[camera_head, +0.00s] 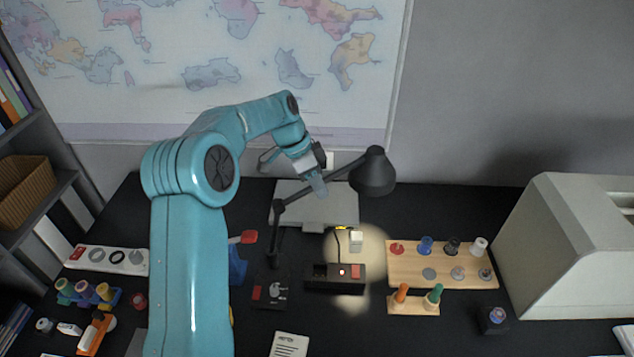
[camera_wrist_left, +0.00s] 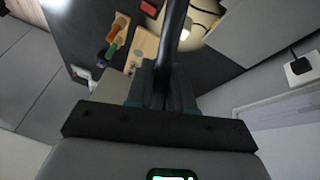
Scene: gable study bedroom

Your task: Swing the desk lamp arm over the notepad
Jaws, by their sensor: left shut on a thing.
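The black desk lamp stands on the dark desk, with its upright post (camera_head: 276,240), its slanting arm (camera_head: 345,168) and its round shade (camera_head: 373,172) at the upper right end. The shade hangs over the right of centre and its light pool falls around a small black box. My left gripper (camera_head: 318,188) is shut on the lamp arm; the arm also runs between the fingers in the left wrist view (camera_wrist_left: 174,40). A white notepad (camera_head: 289,345) with printed lines lies at the front edge of the picture, partly cut off. My right gripper is out of view.
A black box with a red light (camera_head: 335,278) lies in the light pool. A wooden peg board (camera_head: 440,262) and a large beige machine (camera_head: 570,245) stand on the right. A grey flat device (camera_head: 290,190) lies behind the lamp. Small items crowd the left.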

